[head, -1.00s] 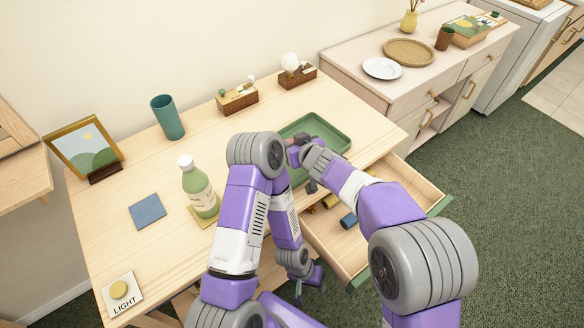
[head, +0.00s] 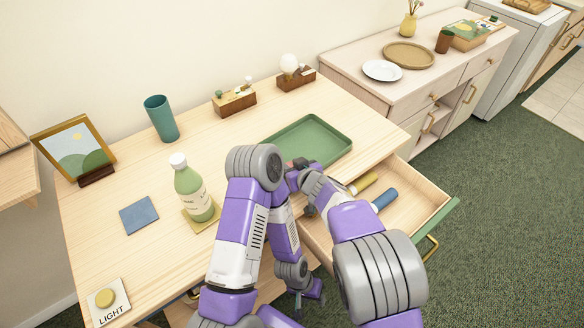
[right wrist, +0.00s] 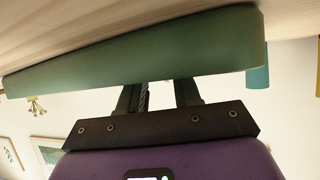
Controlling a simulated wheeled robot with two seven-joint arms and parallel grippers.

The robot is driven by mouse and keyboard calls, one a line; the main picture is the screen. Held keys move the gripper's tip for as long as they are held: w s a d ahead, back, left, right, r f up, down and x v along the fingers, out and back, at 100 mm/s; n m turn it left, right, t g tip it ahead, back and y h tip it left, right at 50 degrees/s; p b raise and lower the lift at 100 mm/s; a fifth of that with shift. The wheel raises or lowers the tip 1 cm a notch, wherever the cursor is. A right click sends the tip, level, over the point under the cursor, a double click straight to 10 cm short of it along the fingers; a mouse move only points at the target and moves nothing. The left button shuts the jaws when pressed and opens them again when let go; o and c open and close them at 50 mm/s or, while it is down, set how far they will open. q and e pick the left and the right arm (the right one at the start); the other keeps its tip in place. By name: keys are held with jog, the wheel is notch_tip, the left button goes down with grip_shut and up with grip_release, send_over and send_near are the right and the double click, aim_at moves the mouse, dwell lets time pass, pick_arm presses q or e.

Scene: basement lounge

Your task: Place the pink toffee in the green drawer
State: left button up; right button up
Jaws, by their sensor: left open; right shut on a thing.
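The green drawer (head: 437,228), with a green front and pale wood inside, stands pulled out at the desk's right front. My right gripper (head: 299,166) is at the near edge of the green tray (head: 328,128), left of the drawer. It is shut on what seems to be the pink toffee (head: 289,164), of which only a pinkish sliver shows. In the right wrist view the tray wall (right wrist: 180,50) hides the fingertips and the held thing. My left gripper (head: 299,302) is open and empty, low in front of the desk.
A yellow roll (head: 364,183) and a blue roll (head: 384,199) lie in the drawer; my right arm covers part of it. A bottle (head: 192,188), a teal cup (head: 161,118) and a blue square (head: 138,214) stand or lie on the desk to the left.

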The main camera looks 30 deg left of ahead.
jog(key=shift+f, duration=0.2)
jog(key=o, duration=1)
